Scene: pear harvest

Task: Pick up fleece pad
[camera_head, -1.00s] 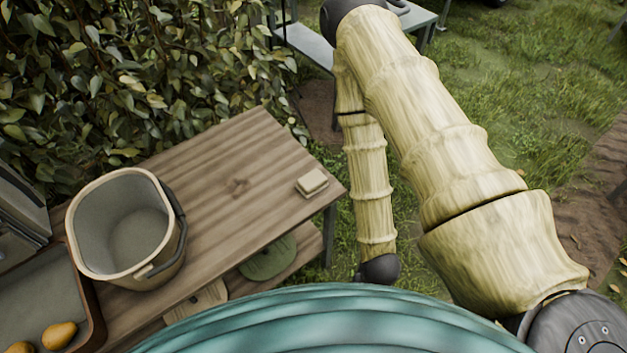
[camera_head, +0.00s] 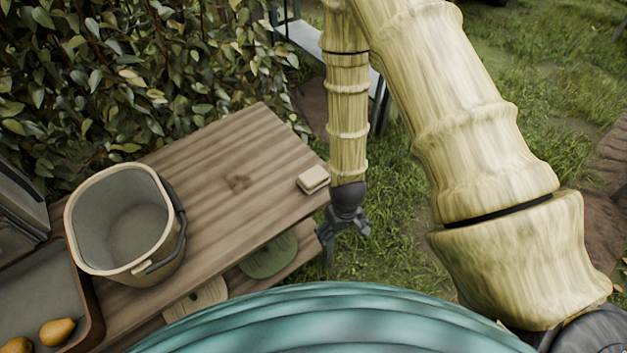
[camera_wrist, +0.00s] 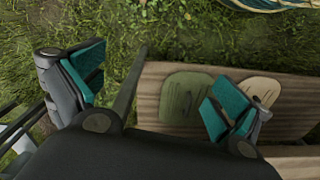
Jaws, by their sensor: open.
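The fleece pad appears to be the small cream, layered block (camera_head: 313,180) lying flat near the right end of the wooden table top. My gripper (camera_head: 345,232) hangs just off that end of the table, to the right of and below the pad in the head view. It is apart from the pad, empty and open. In the wrist view its two teal-padded fingers (camera_wrist: 155,88) are spread wide over grass and the shelf. I cannot make out the pad in the wrist view.
The wooden table (camera_head: 235,180) holds a cream bucket (camera_head: 160,268) at left, beside a tray (camera_head: 92,315) with pears. A lower shelf (camera_wrist: 150,105) carries a green flat piece (camera_head: 270,256) and a beige one (camera_head: 195,300). The middle table top is clear; a leafy hedge (camera_head: 130,80) stands behind.

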